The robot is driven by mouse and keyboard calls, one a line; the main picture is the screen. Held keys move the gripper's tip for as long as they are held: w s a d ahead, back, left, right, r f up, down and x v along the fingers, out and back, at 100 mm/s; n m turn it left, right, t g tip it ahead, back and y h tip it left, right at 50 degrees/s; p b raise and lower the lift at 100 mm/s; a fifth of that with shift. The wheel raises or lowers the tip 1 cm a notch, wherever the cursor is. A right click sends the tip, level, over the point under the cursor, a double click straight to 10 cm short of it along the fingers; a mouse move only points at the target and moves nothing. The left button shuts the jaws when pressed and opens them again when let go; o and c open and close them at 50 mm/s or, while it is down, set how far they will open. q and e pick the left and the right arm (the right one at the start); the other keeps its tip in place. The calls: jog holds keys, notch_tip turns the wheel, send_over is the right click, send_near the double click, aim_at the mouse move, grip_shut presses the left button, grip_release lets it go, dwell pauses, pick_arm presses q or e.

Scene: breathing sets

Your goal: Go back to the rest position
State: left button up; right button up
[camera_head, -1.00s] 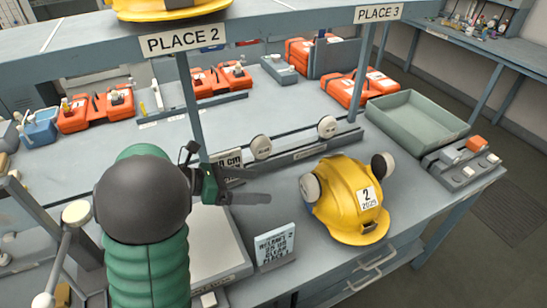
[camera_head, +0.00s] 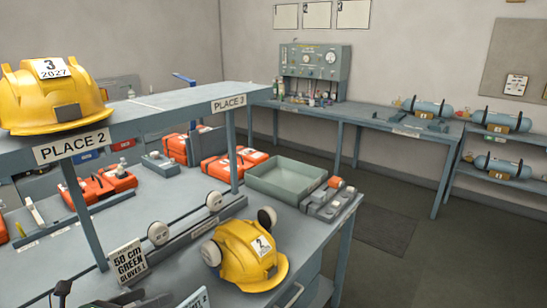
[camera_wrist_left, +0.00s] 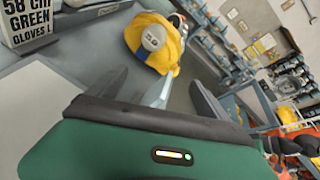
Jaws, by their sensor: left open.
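My left gripper (camera_head: 122,299) shows only in part at the bottom left edge of the head view. In the left wrist view, its two grey fingers (camera_wrist_left: 183,94) are spread apart with nothing between them. A yellow helmet (camera_head: 240,258) with grey ear cups and a "2" label sits on the bench, right of the gripper and apart from it. The helmet also shows beyond the fingers in the left wrist view (camera_wrist_left: 165,52). My right gripper is not in view.
A shelf beam (camera_head: 150,112) with place signs crosses above the bench, bearing another yellow helmet (camera_head: 50,95). An empty grey-green tray (camera_head: 285,181) is at the bench's far right. Open floor (camera_head: 400,265) lies beyond.

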pick_arm(q)
jog(key=w+a+n+t+y+p, duration=0.15)
jog(key=w+n+y, duration=0.3)
jog(key=n, duration=0.45)
jog(key=s+d+f+n+g+y, duration=0.1)
jog(key=s+f+n, duration=0.1)
jog(key=n, duration=0.4)
jog(key=s+d+f+n+g+y+p, duration=0.1)
jog(key=s+f+n+g+y, duration=0.1)
jog(key=n, duration=0.5)
jog(key=s+f+n+g+y+p, duration=0.1)
jog(key=s+f+n+g, duration=0.1)
jog(key=n, duration=0.4)
jog(key=shift+s+d+f+n+y, duration=0.35)
jog(key=shift+s+d+f, duration=0.1)
jog(key=shift+s, duration=0.15)
jog(key=s+d+f+n+g, duration=0.2)
jog(key=s+d+n, duration=0.1)
jog(key=s, duration=0.3)
jog(key=s+d+f+n+g+h, duration=0.1)
jog(key=s+d+f+n+g, duration=0.1)
jog(key=s+n, duration=0.4)
jog(key=s+d+g, duration=0.1)
jog(key=d, duration=0.1)
jog(key=shift+d+f+p, duration=0.3)
jog(key=shift+f+p, duration=0.1)
